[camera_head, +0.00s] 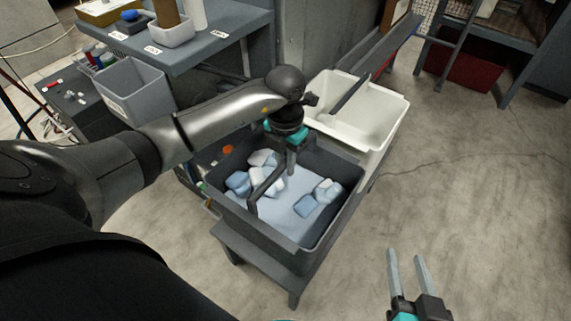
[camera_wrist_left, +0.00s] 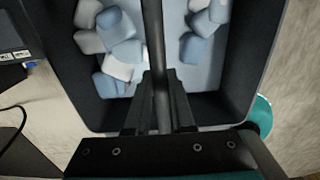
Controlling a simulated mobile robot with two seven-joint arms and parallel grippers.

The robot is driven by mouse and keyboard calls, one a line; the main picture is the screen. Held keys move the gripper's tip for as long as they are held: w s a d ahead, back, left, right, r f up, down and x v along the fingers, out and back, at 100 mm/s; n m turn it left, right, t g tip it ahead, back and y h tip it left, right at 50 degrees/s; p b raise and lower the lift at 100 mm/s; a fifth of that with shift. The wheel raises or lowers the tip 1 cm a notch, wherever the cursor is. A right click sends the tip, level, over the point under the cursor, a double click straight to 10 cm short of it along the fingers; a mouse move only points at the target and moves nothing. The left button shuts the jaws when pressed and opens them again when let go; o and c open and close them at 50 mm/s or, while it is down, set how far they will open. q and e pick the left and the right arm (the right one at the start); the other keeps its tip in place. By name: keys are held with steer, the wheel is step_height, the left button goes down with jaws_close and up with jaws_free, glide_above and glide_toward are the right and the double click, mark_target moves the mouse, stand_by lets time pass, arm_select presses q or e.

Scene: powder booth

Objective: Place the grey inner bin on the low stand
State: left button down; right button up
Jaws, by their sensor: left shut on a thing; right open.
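The grey inner bin (camera_head: 320,234) is a dark open box with a bar handle (camera_head: 272,180) across it. It holds several pale blue and white lumps (camera_head: 265,178). My left gripper (camera_head: 291,165) is shut on the handle from above, and the left wrist view shows the bar (camera_wrist_left: 158,70) between its fingers (camera_wrist_left: 160,105). The low stand (camera_head: 258,262), dark grey with short legs, lies directly under the bin, its near edge showing. I cannot tell whether the bin touches it. My right gripper (camera_head: 408,268) is open and empty over the floor at lower right.
A white bin (camera_head: 388,125) with a dark handle stands just behind the grey bin. A grey box (camera_head: 130,88) and a shelf table (camera_head: 215,45) are at upper left. A red box (camera_head: 462,82) sits under a rack at upper right. The floor at right is clear.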

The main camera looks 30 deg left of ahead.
arm_select(q)
steer(key=shift+f, duration=0.15)
steer(key=c, duration=0.8)
jaws_free()
steer(key=shift+o, duration=0.2)
